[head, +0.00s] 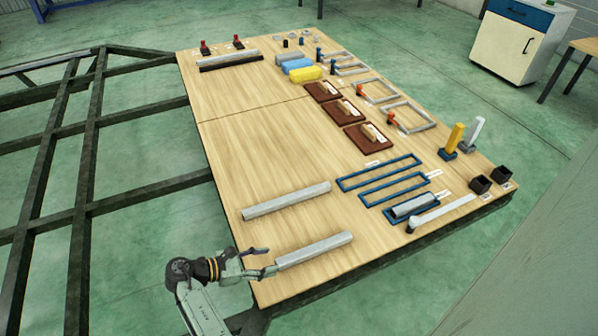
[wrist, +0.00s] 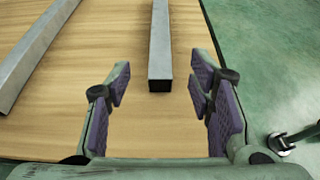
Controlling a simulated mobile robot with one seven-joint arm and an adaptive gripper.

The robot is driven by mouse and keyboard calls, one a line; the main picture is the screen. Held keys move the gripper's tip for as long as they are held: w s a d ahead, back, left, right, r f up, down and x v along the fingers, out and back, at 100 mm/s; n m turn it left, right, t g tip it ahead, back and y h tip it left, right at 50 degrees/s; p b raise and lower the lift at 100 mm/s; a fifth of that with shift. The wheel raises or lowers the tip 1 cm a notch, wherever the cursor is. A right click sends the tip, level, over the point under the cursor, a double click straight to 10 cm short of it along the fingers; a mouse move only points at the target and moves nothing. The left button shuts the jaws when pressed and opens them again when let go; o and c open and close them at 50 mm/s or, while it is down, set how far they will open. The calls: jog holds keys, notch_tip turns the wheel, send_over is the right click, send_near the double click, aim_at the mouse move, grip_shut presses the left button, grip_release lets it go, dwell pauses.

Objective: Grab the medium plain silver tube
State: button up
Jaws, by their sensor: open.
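Two plain silver tubes lie apart on the near part of the wooden table. The shorter of these, seemingly the medium one (head: 314,250), is nearest the table's front edge; its near end shows between the open fingers in the wrist view (wrist: 160,45). The longer tube (head: 287,200) lies behind it and shows at the left of the wrist view (wrist: 35,58). A short silver tube (head: 412,207) lies in a blue frame at the right. My gripper (head: 264,262) is open and empty at the left end of the medium tube. Contact cannot be told.
Blue outline frames (head: 380,172) and a pale flat bar (head: 445,212) lie at the table's right. Brown boards (head: 352,125) with small blocks lie farther back. Wood around both long tubes is clear. A dark chassis frame (head: 90,140) stands left of the table.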

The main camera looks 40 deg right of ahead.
aim_at(297, 255)
jog(key=p+x, duration=0.1)
jog(key=x, duration=0.9)
jog(key=shift+s+d+r, duration=0.1)
jog(key=shift+d+r, duration=0.05)
jog(key=shift+d, duration=0.05)
jog(key=shift+c, duration=0.3)
grip_shut()
